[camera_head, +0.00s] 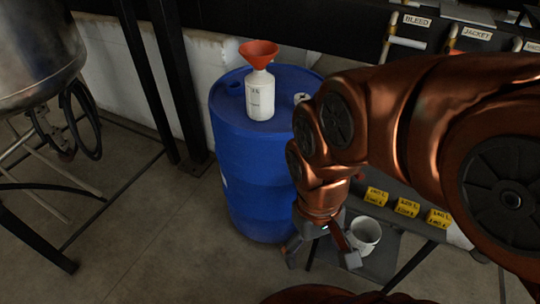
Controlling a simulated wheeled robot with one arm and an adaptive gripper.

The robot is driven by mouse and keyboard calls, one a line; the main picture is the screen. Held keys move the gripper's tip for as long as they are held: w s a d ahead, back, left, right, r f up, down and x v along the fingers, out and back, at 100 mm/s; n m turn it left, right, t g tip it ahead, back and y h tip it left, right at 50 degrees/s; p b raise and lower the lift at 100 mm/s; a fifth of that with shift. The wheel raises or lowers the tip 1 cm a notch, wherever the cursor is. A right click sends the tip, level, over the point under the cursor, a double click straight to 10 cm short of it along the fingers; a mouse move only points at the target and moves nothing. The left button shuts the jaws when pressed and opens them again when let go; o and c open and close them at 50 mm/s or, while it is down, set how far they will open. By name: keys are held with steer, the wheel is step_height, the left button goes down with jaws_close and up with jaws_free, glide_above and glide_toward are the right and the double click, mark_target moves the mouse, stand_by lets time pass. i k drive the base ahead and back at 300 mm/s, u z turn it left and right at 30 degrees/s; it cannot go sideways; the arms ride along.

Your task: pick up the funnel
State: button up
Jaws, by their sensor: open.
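The orange-red funnel (259,52) sits upright in the mouth of a white bottle (260,95) with a label. The bottle stands on top of a blue drum (247,160). My gripper (322,259) is open and points down, in front of the drum's lower right side, well below and to the right of the funnel in the picture. It is apart from the funnel, and nothing shows between its fingers. My copper-coloured arm covers part of the drum's right side.
A white mug (364,235) stands on a low grey shelf (383,262) beside my gripper. Several yellow labelled blocks (407,207) are behind it. A metal vessel (40,50) with hoses stands at left. Dark posts (180,85) rise behind the drum. The floor (160,240) at left front is mostly clear.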

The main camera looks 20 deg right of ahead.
mark_target(259, 53)
steer(key=u, duration=0.05)
steer(key=i, duration=0.95)
steer(key=u, duration=0.35)
